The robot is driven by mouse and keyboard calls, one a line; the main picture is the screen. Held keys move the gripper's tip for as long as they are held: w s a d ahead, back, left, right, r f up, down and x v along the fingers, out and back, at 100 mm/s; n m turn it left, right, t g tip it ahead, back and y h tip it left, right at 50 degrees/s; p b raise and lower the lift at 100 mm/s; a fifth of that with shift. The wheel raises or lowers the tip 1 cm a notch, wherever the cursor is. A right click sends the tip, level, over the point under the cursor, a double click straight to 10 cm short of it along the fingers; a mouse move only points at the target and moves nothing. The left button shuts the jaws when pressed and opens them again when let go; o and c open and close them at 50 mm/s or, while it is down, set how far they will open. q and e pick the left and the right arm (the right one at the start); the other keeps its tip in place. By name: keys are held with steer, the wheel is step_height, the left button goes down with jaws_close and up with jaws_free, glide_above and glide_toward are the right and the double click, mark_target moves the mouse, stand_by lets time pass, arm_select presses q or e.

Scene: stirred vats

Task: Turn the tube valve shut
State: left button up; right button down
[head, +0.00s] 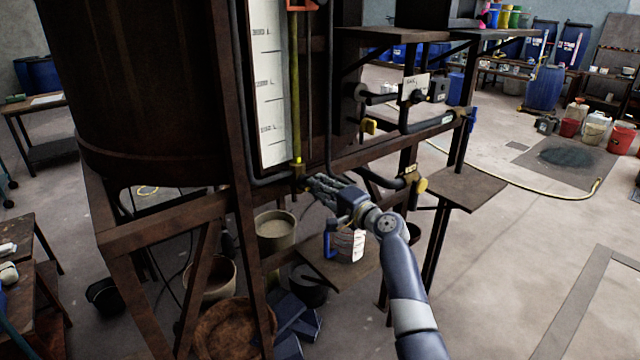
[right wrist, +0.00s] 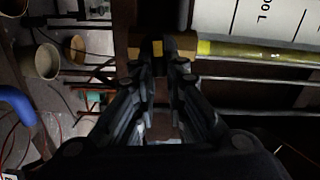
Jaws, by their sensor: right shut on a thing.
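The sight tube (head: 295,95) is a thin yellow upright line beside a white scale board (head: 268,90) on the big brown vat. The tube valve (head: 298,172) is a small dark and yellow fitting at the tube's lower end. In the right wrist view the valve (right wrist: 158,48) lies right at my fingertips, with the yellow tube (right wrist: 245,50) running off to the right. My right gripper (head: 312,184) is shut on the valve; its fingers (right wrist: 158,72) partly hide the handle, so its exact angle is unclear. My left gripper is not in view.
A rusty steel frame (head: 340,160) and dark pipes (head: 378,178) surround the valve. A valve with a yellow handle (head: 420,185) sits to the right. Below stand a tan bucket (head: 274,230) and a white jug (head: 350,245).

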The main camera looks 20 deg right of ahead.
steer(key=shift+f+m, duration=0.1)
steer(key=shift+m, duration=0.5)
steer(key=c, duration=1.6)
jaws_free()
steer(key=v, duration=1.2)
steer(key=shift+f, duration=0.1)
